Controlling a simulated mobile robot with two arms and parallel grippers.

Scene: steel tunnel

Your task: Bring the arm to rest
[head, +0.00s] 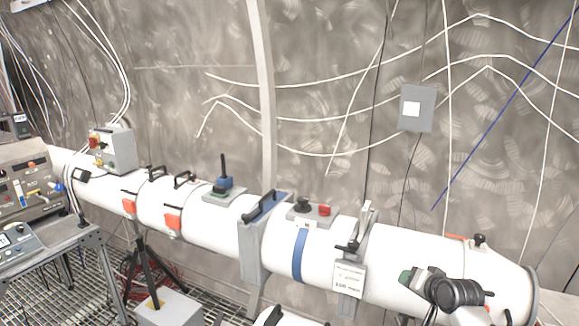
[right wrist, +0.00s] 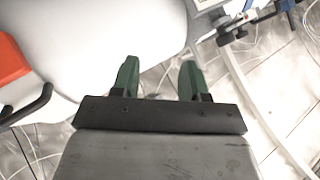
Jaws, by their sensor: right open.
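My right gripper (head: 408,278) is at the lower right of the head view, in front of the right part of a long white pipe (head: 395,250). In the right wrist view its two green fingers (right wrist: 158,80) stand apart with nothing between them. A smooth white surface (right wrist: 110,35) lies beyond the fingers there; I cannot tell whether they touch it. My left gripper is not in view.
The pipe carries a control box (head: 115,150), a red-button box (head: 311,212), black handles and a labelled plate (head: 348,279). A console (head: 28,180) and a metal cart (head: 75,240) stand left. An orange part (right wrist: 12,60) with a black handle is at the wrist view's left.

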